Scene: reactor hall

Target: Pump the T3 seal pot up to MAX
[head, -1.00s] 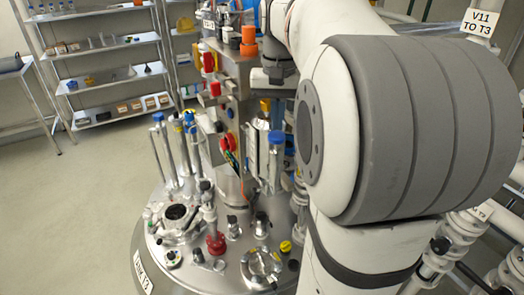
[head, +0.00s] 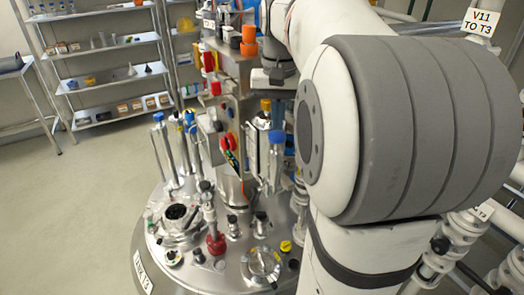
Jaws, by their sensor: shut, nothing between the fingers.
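The round steel top of tank T3 (head: 147,225) fills the lower middle, with a label (head: 143,272) on its rim. I cannot single out the T3 seal pot or read a MAX mark. Upright tubes with blue caps stand at the left (head: 159,118) and in the middle (head: 276,150), beside a tall steel housing (head: 236,75). My gripper (head: 273,78) shows small and dark beside this housing, under my white wrist. It is shut and holds nothing visible. Its fingertips are hard to make out, and I cannot tell whether it touches anything.
My large grey and white arm covers the right half and hides what is behind it. A red fitting (head: 216,244) and a round steel flange (head: 262,265) sit on the tank top. White pipework (head: 490,228) stands at the right. Shelves (head: 110,60) stand at the back left; the floor (head: 75,200) is clear.

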